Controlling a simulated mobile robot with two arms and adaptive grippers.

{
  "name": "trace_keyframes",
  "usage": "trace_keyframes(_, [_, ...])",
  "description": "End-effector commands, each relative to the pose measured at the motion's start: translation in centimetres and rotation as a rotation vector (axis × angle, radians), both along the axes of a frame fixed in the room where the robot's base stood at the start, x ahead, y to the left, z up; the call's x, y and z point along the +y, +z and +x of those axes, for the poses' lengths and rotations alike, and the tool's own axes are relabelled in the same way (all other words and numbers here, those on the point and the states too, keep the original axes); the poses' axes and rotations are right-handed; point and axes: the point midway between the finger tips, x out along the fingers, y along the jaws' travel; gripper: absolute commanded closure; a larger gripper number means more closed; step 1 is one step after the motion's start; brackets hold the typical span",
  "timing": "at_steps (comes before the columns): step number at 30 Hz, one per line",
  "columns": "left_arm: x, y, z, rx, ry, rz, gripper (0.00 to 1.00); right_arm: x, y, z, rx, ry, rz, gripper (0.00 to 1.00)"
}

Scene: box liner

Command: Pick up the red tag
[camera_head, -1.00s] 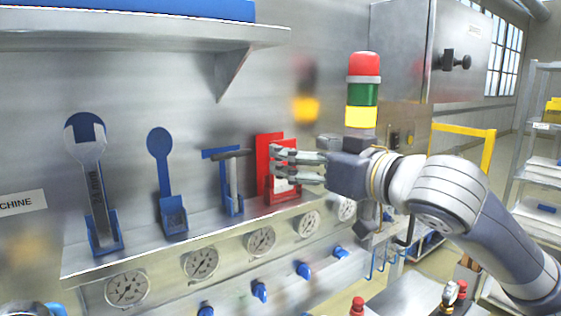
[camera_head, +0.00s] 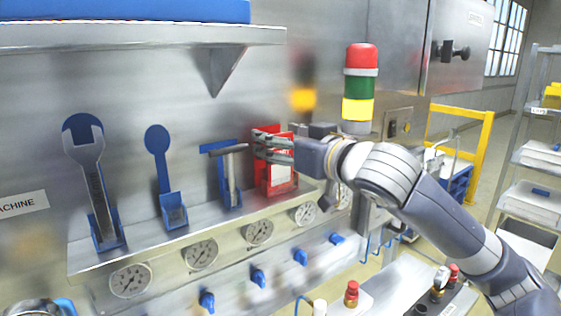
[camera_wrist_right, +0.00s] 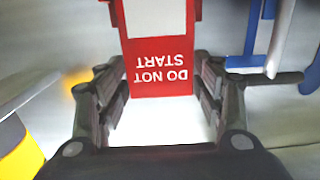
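The red tag (camera_head: 281,174) stands upright in a red holder on the shelf of tools, right of the hammer. In the right wrist view the tag (camera_wrist_right: 160,84) reads "DO NOT START" upside down and has a white panel. My right gripper (camera_head: 262,142) reaches in from the right at the tag's upper part. In the right wrist view its fingers (camera_wrist_right: 160,92) are open, one on each side of the tag. Whether they touch its edges is hard to tell. My left gripper is not in view.
A hammer (camera_head: 230,178), a blue holder (camera_head: 170,200) and a wrench (camera_head: 94,185) stand to the left on the metal ledge (camera_head: 140,243). A signal tower (camera_head: 360,85) stands to the right behind my arm. A shelf (camera_head: 140,37) overhangs at upper left.

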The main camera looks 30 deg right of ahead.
Motion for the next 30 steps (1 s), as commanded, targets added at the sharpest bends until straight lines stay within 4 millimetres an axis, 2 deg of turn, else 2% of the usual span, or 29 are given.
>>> trace_keyframes(1, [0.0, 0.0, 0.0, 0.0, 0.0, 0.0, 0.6, 0.0, 0.0, 0.0, 0.0, 0.0, 0.0, 0.59])
trace_keyframes(2, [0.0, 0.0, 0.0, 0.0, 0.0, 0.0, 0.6, 0.0, 0.0, 0.0, 0.0, 0.0, 0.0, 0.66])
trace_keyframes(3, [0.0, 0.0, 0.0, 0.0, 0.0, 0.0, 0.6, 0.0, 0.0, 0.0, 0.0, 0.0, 0.0, 0.68])
trace_keyframes(17, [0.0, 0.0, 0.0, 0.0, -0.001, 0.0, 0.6, 0.0, 0.4, 0.0, -0.002, 0.0, 0.001, 0.68])
trace_keyframes(23, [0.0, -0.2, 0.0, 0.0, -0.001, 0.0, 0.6, 0.0, 1.6, 0.0, -0.004, 0.001, 0.002, 0.68])
trace_keyframes(29, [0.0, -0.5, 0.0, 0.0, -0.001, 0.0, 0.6, 0.1, 3.8, -0.1, -0.006, 0.001, 0.003, 0.68])
trace_keyframes(30, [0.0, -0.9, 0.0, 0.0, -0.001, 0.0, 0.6, 0.7, 3.6, -0.8, -0.006, 0.006, -0.001, 0.68])
